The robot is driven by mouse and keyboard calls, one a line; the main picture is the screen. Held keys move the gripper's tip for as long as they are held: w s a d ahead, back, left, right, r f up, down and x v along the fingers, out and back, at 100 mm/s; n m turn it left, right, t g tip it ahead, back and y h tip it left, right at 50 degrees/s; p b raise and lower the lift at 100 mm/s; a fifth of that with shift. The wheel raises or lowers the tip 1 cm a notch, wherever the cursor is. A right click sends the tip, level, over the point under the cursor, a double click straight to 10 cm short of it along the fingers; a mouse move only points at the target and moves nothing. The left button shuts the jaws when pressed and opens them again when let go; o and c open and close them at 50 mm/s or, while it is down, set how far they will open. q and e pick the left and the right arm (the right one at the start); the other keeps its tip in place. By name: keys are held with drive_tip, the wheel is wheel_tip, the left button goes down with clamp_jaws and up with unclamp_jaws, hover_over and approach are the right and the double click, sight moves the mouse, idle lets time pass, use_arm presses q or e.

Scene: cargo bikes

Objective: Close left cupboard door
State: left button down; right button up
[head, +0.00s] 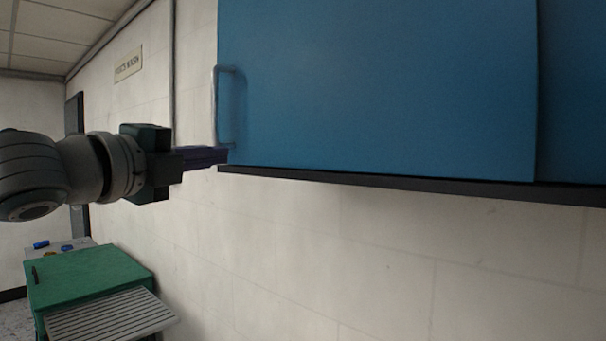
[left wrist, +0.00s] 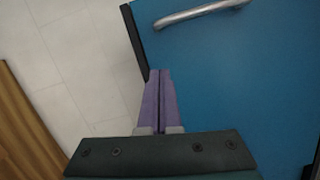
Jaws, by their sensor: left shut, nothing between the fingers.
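The left cupboard door (head: 380,90) is a large flat blue panel filling the upper right of the head view. A vertical silver bar handle (head: 216,108) is at its left edge; the handle also shows at the top of the left wrist view (left wrist: 200,13). My left gripper (head: 226,155) comes in from the left, its purple fingers shut and empty. Its tips are at the lower left corner of the door, just below the handle. In the left wrist view the fingertips (left wrist: 160,73) overlap the door's edge; I cannot tell whether they touch it. My right gripper is not in view.
A black rail (head: 400,184) runs under the door. Another blue panel (head: 575,90) shows at the far right. A white block wall (head: 300,245) is behind. A green cabinet (head: 85,277) with a grey slatted surface (head: 110,315) stands at lower left.

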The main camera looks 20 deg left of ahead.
use_arm(q)
drive_tip(key=shift+s+a+f+b, duration=0.1)
drive_tip(key=shift+s+b, duration=0.55)
drive_tip(key=shift+s, duration=0.85)
drive_tip(key=shift+s+f+b, duration=0.1)
drive_tip(key=shift+s+b, duration=0.5)
drive_tip(key=shift+s, duration=0.85)
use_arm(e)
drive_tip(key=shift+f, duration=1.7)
use_arm(q)
drive_tip(key=s+d+f+n+g+y, duration=0.2)
drive_tip(key=s+f+n+g, duration=0.4)
drive_tip(key=f, duration=0.7)
drive_tip(key=s+d+f+n+g+y, duration=0.15)
drive_tip(key=s+f+n+g, duration=0.25)
drive_tip(key=s+f+n, duration=0.7)
drive_tip(key=s+d+f+n+g+h, duration=0.1)
drive_tip(key=s+d+f+g+h, duration=0.1)
drive_tip(key=s+d+f+g, duration=0.45)
drive_tip(key=d+r+t+p, duration=0.1)
drive_tip(key=d+r+p, duration=0.2)
drive_tip(key=r+p, duration=1.4)
drive_tip(key=shift+r+n+h+p, duration=0.25)
drive_tip(key=shift+n+h+p, duration=0.15)
drive_tip(key=shift+p, duration=0.6)
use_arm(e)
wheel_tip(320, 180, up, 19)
use_arm(q)
drive_tip(key=shift+t, duration=0.25)
